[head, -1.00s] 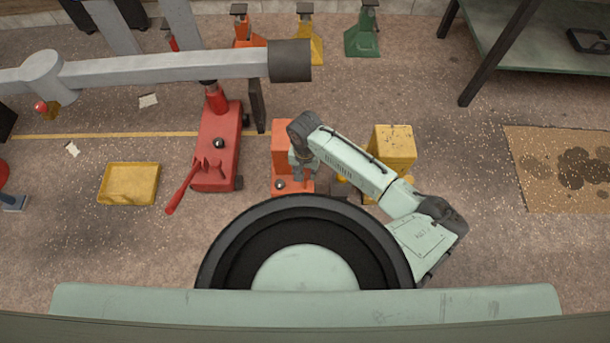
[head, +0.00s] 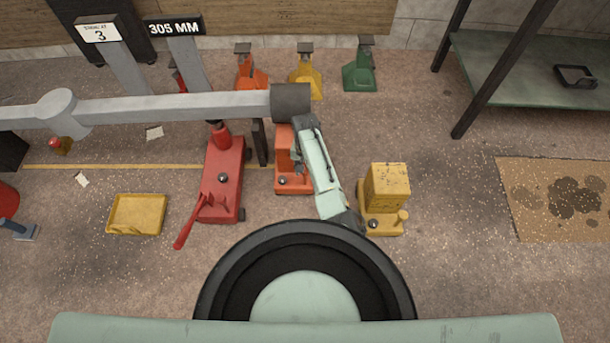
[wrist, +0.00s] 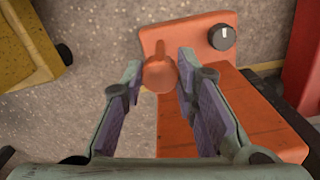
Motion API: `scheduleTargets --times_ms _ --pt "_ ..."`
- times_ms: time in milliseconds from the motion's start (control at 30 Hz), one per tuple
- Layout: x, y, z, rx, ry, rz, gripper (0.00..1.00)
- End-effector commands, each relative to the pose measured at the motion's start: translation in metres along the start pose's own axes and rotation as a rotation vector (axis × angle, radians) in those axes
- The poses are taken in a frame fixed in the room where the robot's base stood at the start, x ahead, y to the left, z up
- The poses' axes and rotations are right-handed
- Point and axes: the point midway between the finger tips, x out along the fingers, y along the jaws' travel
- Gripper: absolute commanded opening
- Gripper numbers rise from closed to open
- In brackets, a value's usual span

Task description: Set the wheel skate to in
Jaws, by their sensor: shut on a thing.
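The orange wheel skate (head: 294,186) is a low base with a block and a dark knob. It stands on the floor between the red jack and the yellow unit, its far part close below the dark end of the grey beam (head: 291,102) and partly covered by my arm. My gripper (head: 298,168) is over it. In the wrist view the gripper (wrist: 160,68) has its two fingers on either side of the skate's rounded orange handle (wrist: 160,76), and is shut on it. The skate's knob (wrist: 222,37) is to the right of the handle, apart from the fingers.
A red jack (head: 222,170) with a lever stands left of the skate, with a dark post (head: 260,143) close by. A yellow unit (head: 388,185) stands to the right. A yellow tray (head: 137,214) is further left. Coloured stands (head: 305,75) are behind the beam.

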Motion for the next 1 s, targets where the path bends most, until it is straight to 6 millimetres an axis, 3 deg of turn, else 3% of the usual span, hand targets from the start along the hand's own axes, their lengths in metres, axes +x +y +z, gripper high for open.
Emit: scheduleTargets --times_ms 300,767,800,1000 --pt "0.000 -0.004 -0.021 0.001 0.005 -0.001 0.00" --pt "-0.001 -0.004 -0.023 0.004 0.005 -0.001 0.00" --pt "-0.001 -0.004 -0.023 0.004 0.005 -0.001 0.29" --pt "-0.001 -0.004 -0.023 0.003 0.004 -0.001 0.43"
